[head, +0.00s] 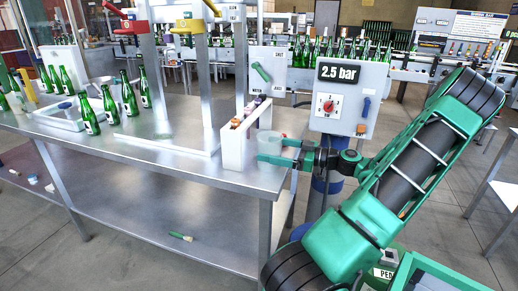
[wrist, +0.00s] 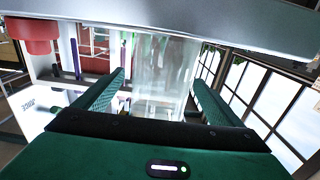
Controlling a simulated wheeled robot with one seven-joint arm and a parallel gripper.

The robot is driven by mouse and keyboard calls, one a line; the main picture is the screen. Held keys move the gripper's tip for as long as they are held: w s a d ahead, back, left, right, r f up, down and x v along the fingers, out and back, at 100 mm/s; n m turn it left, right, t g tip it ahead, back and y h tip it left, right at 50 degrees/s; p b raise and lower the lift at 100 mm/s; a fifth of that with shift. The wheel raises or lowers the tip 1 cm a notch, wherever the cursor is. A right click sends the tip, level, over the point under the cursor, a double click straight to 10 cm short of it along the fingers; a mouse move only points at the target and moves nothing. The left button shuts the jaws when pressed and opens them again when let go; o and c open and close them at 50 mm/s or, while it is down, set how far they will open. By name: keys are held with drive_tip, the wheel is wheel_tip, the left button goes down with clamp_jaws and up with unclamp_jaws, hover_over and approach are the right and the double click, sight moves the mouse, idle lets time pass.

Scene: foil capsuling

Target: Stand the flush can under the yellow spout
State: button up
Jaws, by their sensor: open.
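The flush can (head: 269,142) looks like a clear, pale cylinder standing upright at the table's right front corner. In the wrist view the can (wrist: 163,72) shows between my two green fingers. My gripper (head: 277,151) is open, with a finger on either side of the can; I cannot tell whether either finger touches it. The yellow spout (head: 190,26) hangs high on the metal frame, left of and behind the can. A red spout (head: 131,27) hangs further left. The table top below the yellow spout looks clear.
A white holder (head: 234,151) with colored-topped items stands just left of the can. Frame posts (head: 207,90) rise behind it. Green bottles (head: 129,96) and a shallow metal tray (head: 62,122) occupy the left. A 2.5 bar panel (head: 347,98) stands right of the table.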

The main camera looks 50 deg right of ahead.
sight(258, 142)
drive_tip(key=v, duration=0.5)
drive_tip(key=shift+s+d, duration=0.2)
drive_tip(key=shift+s, duration=0.15)
drive_tip(key=shift+w+r, duration=0.15)
drive_tip(key=shift+r, duration=0.95)
drive_tip(key=shift+w+a+r, duration=0.15)
drive_tip(key=shift+w, duration=0.15)
drive_tip(key=x, duration=0.4)
drive_tip(key=shift+w+a, duration=0.15)
drive_tip(key=shift+w, duration=0.2)
drive_tip(key=shift+f+x, duration=0.2)
drive_tip(key=shift+x, duration=1.1)
drive_tip(key=shift+f+x, duration=0.25)
drive_tip(key=shift+x, duration=1.1)
drive_tip(key=shift+a, duration=0.1)
drive_tip(key=shift+s, duration=0.1)
drive_tip(key=c, duration=1.3)
drive_tip(key=shift+o, duration=0.2)
